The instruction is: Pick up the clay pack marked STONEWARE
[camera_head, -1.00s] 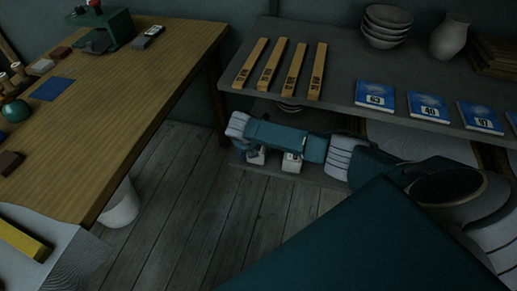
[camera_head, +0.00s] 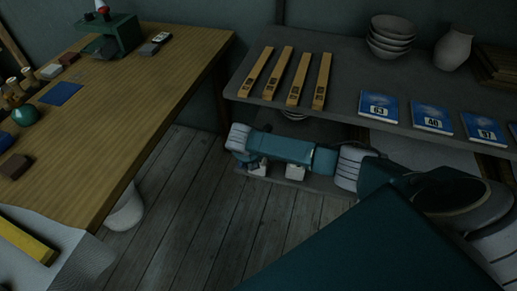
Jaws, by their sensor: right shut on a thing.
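My right arm comes in from the lower right and reaches under the grey upper shelf board. My right gripper (camera_head: 247,159) is at the far left end of this arm, small, dark and partly hidden by the wrist. It is shut on a pale pack (camera_head: 257,169) low at the lower shelf. Whether this pack touches the shelf cannot be told. A second pale pack (camera_head: 295,173) is just to its right, partly covered by my forearm. No marking on either pack is readable, so which is STONEWARE cannot be told. My left gripper is out of view.
The upper shelf board (camera_head: 345,78) holds wooden bars (camera_head: 298,80), blue booklets (camera_head: 379,106), stacked bowls (camera_head: 391,37) and a vase (camera_head: 453,50). A wooden table (camera_head: 150,95) stands left, with a white bucket (camera_head: 125,212) beneath its edge. The plank floor (camera_head: 190,200) between is clear.

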